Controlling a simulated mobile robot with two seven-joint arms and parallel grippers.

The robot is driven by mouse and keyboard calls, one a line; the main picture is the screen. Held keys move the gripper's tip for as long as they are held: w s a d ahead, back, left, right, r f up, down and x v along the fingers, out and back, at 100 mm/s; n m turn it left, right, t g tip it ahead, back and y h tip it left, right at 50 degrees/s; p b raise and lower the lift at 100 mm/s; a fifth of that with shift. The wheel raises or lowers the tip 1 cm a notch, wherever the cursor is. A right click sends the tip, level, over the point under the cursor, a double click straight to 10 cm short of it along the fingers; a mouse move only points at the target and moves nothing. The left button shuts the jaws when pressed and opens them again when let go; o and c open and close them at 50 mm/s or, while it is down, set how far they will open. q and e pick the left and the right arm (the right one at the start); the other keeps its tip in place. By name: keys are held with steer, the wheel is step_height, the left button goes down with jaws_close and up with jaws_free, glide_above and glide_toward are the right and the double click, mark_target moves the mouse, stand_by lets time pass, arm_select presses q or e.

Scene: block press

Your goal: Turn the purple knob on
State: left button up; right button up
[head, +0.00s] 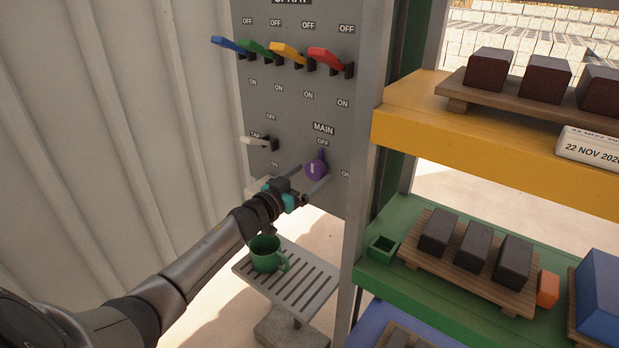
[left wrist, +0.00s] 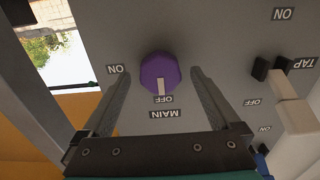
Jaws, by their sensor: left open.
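The purple knob (head: 316,168) is on the grey panel under the MAIN label. In the left wrist view the purple knob (left wrist: 160,70) shows upside down, its pale mark toward OFF; the ON label is to its left there. My left gripper (head: 311,181) is open in front of the panel. In the left wrist view its fingers (left wrist: 159,80) lie on either side of the knob with gaps, not visibly touching it. My right gripper is out of view.
Blue, green, yellow and red levers (head: 287,54) stick out above. A white TAP lever (head: 257,142) is left of the knob. A green mug (head: 266,254) stands on a slatted tray (head: 318,287) below. Yellow (head: 440,130) and green shelves (head: 400,212) with bricks are at right.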

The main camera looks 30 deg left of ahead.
arm_select(q)
steer(key=shift+w, duration=0.35)
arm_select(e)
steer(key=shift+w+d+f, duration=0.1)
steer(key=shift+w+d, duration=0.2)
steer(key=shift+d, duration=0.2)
arm_select(q)
steer(key=c, duration=1.4)
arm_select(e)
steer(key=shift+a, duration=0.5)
